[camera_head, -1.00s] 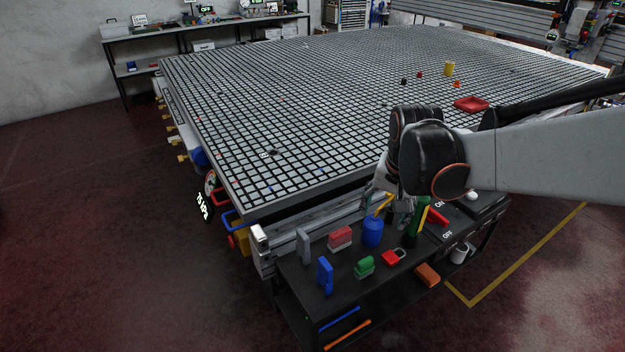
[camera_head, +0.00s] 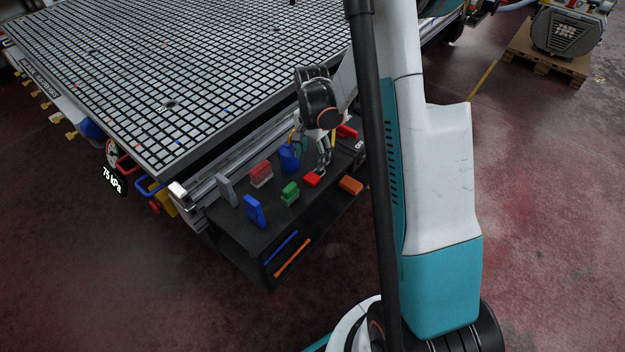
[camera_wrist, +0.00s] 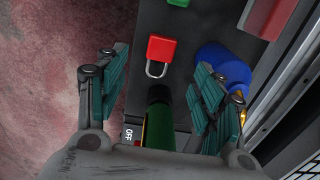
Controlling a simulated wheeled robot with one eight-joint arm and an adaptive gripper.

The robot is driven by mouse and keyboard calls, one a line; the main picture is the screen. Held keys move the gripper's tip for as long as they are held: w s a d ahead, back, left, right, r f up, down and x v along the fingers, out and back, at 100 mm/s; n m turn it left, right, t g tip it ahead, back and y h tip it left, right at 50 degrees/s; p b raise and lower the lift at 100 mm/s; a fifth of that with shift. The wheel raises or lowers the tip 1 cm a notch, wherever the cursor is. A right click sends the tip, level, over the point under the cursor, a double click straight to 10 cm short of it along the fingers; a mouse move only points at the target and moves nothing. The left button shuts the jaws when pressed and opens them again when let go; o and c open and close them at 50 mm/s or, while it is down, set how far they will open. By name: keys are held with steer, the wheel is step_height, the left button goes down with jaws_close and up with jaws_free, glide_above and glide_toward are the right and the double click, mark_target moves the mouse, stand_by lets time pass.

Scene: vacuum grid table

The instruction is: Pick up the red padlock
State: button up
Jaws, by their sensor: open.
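The red padlock (camera_wrist: 161,49) lies flat on the dark bench top in the wrist view, its metal shackle pointing toward my gripper.
A green object (camera_wrist: 158,125) stands between the fingers near the palm. A blue container (camera_wrist: 222,65) is close to the right finger.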

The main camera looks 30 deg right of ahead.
steer(key=b, duration=0.1)
glide_above(313, 176)
steer(key=f, duration=0.5)
steer(key=shift+s+a, duration=0.2)
steer(key=shift+a, duration=0.1)
steer(key=f+b, duration=0.2)
steer(key=f, duration=0.1)
steer(key=f+b, duration=0.1)
steer(key=f, duration=0.1)
steer(key=shift+w+d, duration=0.25)
steer(key=shift+d, duration=0.05)
steer(key=shift+r, duration=0.1)
steer(key=c, duration=1.2)
